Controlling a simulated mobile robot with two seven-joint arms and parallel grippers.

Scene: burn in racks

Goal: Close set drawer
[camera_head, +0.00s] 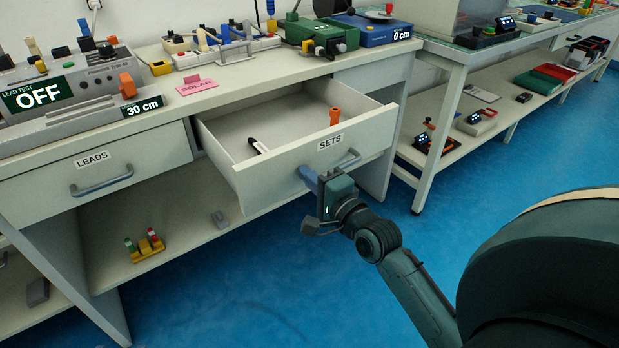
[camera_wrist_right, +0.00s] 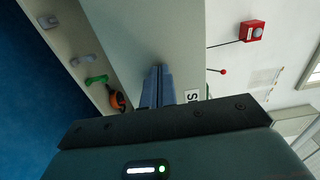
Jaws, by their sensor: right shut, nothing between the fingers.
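The drawer labelled SETS (camera_head: 290,168) stands pulled open from the white bench. Its front panel also shows in the right wrist view (camera_wrist_right: 150,25). An orange cylinder (camera_head: 335,116) and a small black and white item (camera_head: 258,146) lie inside it. Its grey bar handle (camera_head: 348,160) is on the front. My right gripper (camera_head: 307,174) is shut and empty, with its blue fingers at the drawer front, left of and below the handle. In the right wrist view the closed fingertips (camera_wrist_right: 160,68) point at the panel; whether they touch it I cannot tell. My left gripper is not in view.
The LEADS drawer (camera_head: 120,160) to the left is shut. The bench top (camera_head: 215,85) carries test devices, a pink card (camera_head: 197,86) and a green machine (camera_head: 318,36). A lower shelf (camera_head: 185,205) holds small parts. A second table (camera_head: 455,75) stands right. Blue floor in front is clear.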

